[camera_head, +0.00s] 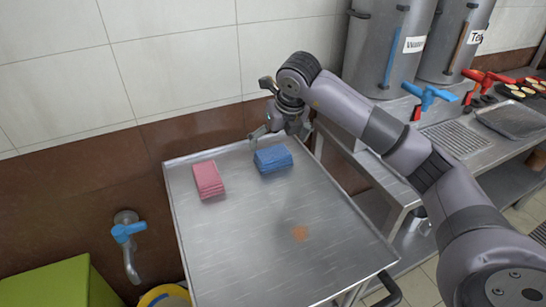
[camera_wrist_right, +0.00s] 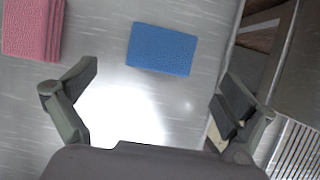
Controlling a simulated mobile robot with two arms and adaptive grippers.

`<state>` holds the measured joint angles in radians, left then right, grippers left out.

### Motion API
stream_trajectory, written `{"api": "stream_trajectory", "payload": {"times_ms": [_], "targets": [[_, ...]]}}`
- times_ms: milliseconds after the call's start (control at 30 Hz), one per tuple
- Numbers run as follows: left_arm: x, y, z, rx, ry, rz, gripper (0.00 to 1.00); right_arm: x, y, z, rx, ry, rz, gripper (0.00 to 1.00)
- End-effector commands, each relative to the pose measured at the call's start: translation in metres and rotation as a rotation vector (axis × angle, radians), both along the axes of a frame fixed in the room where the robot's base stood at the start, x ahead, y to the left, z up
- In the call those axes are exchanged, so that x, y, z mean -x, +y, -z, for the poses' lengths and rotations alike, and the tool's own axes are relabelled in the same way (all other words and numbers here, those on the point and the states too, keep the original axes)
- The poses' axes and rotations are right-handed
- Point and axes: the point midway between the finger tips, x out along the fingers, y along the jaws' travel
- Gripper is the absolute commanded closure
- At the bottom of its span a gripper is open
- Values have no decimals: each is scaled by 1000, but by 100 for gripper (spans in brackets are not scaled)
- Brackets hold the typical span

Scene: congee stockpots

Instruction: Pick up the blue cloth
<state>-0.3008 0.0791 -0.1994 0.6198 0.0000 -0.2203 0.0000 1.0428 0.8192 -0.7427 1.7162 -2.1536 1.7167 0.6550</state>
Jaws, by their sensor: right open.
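The blue cloth (camera_head: 273,159) lies folded on the steel cart top (camera_head: 243,245), near its back edge. In the right wrist view the blue cloth (camera_wrist_right: 162,49) lies beyond the fingertips, roughly centred between them. My right gripper (camera_head: 277,128) is above the back edge of the cart, just behind and above the cloth. Its two fingers (camera_wrist_right: 160,88) are spread wide with nothing between them, apart from the cloth. My left gripper is not in view.
A pink folded cloth (camera_head: 208,180) lies to the left of the blue one. An orange-brown stain (camera_head: 300,233) marks the cart top. A counter with steel stockpots (camera_head: 377,45) stands at right. A wall tap (camera_head: 127,232) is at left. The front of the cart top is clear.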

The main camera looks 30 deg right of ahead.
Motion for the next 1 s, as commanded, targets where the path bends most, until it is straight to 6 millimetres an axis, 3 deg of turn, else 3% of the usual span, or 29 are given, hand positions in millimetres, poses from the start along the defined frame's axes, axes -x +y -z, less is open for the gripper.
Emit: {"api": "stream_trajectory", "payload": {"times_ms": [633,933,1000], "targets": [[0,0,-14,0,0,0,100,-31,-4,68,-1,1,-1,0],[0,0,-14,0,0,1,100,-33,-4,73,0,-1,-1,0],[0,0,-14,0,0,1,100,-33,-4,73,0,-1,-1,4]]}}
